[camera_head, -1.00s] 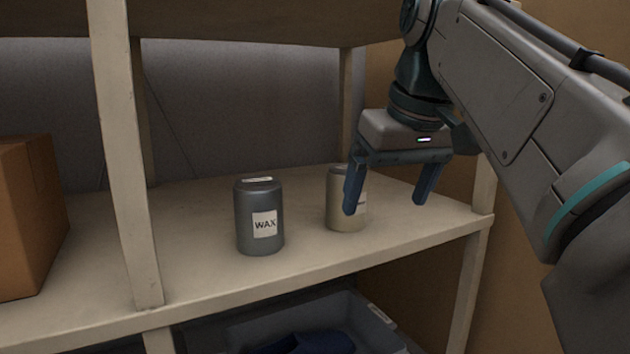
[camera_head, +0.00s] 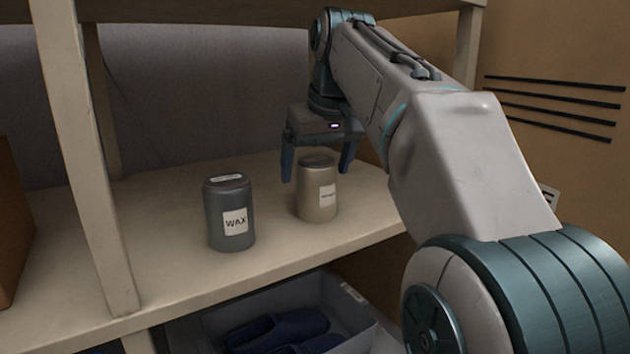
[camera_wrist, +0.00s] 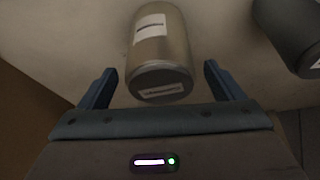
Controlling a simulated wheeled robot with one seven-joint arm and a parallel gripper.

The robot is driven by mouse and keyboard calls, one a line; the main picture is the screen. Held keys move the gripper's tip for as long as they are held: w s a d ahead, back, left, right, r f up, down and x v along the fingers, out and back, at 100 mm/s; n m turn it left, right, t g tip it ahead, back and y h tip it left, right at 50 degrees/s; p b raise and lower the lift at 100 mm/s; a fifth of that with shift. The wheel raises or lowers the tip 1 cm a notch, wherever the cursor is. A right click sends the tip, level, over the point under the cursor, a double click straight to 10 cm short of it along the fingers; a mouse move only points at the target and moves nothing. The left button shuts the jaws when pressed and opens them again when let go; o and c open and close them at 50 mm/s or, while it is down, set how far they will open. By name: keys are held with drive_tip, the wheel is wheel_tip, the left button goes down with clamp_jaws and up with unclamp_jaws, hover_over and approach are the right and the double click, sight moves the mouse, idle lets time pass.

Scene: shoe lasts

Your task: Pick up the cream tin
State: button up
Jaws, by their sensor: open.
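The cream tin (camera_head: 316,200) stands upright on the shelf, right of the grey wax tin, with a small white label on its front. My gripper (camera_head: 318,176) is open, pointing down, with its fingers at about the height of the tin's top and on either side of it in the head view. In the wrist view the cream tin (camera_wrist: 160,55) lies ahead of and between the two fingertips (camera_wrist: 157,75), its lid end nearest my gripper. Nothing is held. I cannot tell how far the fingers stand behind or above the tin.
The grey wax tin (camera_head: 230,228) stands left of the cream tin; it also shows in the wrist view (camera_wrist: 292,35). A shelf post (camera_head: 85,160) rises at the left, with a cardboard box (camera_head: 14,220) beyond it. A grey bin (camera_head: 352,312) holding dark blue items sits below the shelf (camera_head: 170,285).

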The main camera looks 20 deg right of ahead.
drive_tip(key=shift+f, duration=0.6)
drive_tip(key=shift+w+a+f, duration=0.1)
drive_tip(key=shift+f, duration=0.1)
drive_tip(key=c, duration=1.3)
drive_tip(key=shift+r, duration=0.15)
